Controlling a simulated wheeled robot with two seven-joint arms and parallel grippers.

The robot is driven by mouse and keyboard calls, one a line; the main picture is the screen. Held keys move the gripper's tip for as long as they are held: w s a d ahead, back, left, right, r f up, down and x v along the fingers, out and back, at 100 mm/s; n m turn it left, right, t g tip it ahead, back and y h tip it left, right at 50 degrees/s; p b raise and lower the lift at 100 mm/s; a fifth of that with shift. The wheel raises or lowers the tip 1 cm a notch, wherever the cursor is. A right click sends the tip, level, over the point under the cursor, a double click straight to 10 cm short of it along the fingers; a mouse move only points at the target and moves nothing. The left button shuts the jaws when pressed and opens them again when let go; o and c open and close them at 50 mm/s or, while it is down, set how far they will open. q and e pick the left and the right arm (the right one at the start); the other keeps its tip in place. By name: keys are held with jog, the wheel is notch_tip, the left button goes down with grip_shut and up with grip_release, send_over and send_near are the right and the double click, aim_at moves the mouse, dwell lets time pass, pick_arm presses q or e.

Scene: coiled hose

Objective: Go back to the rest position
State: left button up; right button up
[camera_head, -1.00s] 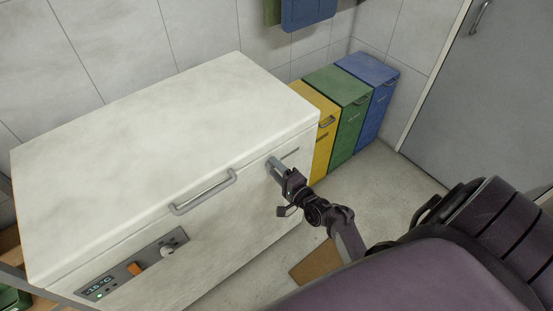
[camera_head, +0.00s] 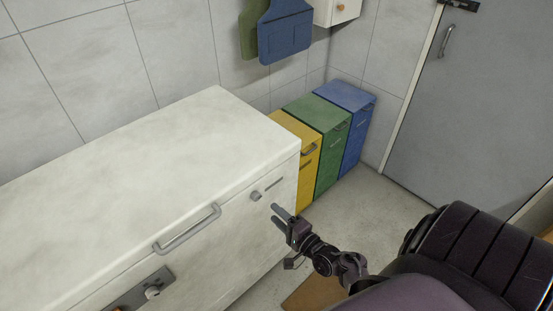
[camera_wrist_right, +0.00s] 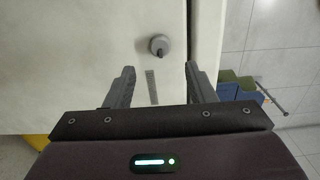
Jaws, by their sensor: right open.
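My right gripper (camera_head: 275,214) is in front of the white chest freezer (camera_head: 240,235), near its right front corner. Its two fingers are apart with nothing between them. A small round grey knob (camera_head: 256,196) sits on the freezer front, up and left of the fingertips and clear of them. In the right wrist view the knob (camera_wrist_right: 159,46) lies just beyond the open fingers (camera_wrist_right: 160,70). My left gripper is not in view.
The freezer has a front handle (camera_head: 188,230) and a control panel (camera_head: 142,291). Yellow (camera_head: 306,152), green (camera_head: 330,147) and blue (camera_head: 355,133) bins stand behind it by the wall. A grey door (camera_head: 470,110) is at the right.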

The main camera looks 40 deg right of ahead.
jog(key=s+a+f+n+g, duration=0.3)
jog(key=s+a+f, duration=0.1)
jog(key=f, duration=0.4)
jog(key=s+a+f+n+g+y, duration=0.1)
jog(key=s+a+f+n+g, duration=0.25)
jog(key=f, duration=0.45)
jog(key=s+a+f+n+g, duration=0.3)
jog(key=s+a+f+n, duration=0.15)
jog(key=f, duration=0.35)
jog(key=s+f+n+g+h, duration=0.1)
jog(key=s+f+n+g, duration=0.2)
jog(key=s, duration=0.8)
jog(key=s+d+f+n+g+h, duration=0.1)
jog(key=s+f+n+g, duration=0.3)
jog(key=s+f, duration=0.3)
jog(key=s+n, duration=0.1)
jog(key=s, duration=0.3)
jog(key=shift+s+d+n+h, duration=0.3)
jog(key=shift+s, duration=0.1)
jog(key=shift+f+g, duration=0.1)
jog(key=shift+g, duration=0.15)
